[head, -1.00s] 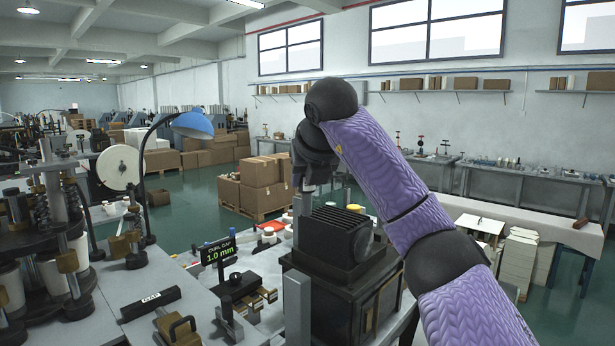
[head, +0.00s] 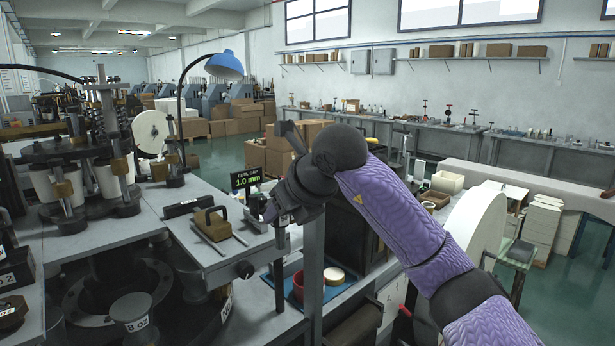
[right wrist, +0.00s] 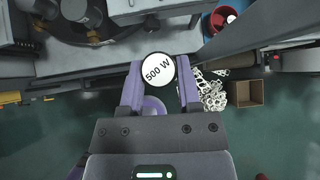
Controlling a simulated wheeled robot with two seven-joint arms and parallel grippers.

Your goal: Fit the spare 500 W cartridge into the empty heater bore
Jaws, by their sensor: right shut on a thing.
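My right gripper (head: 272,214) is beside the work table near the middle of the head view, its fingers partly hidden by the wrist. In the right wrist view, the purple fingers (right wrist: 160,88) are shut on the 500 W cartridge (right wrist: 158,68), whose round white labelled end faces the camera. The rest of the cartridge is hidden behind that end. I cannot make out the empty heater bore in either view. My left gripper is not in view.
A grey post (head: 314,265) stands just right of the gripper. The "CURL GAP 1.0 mm" display (head: 249,187) is close behind it. A blue tray (head: 330,288) holds round parts below.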

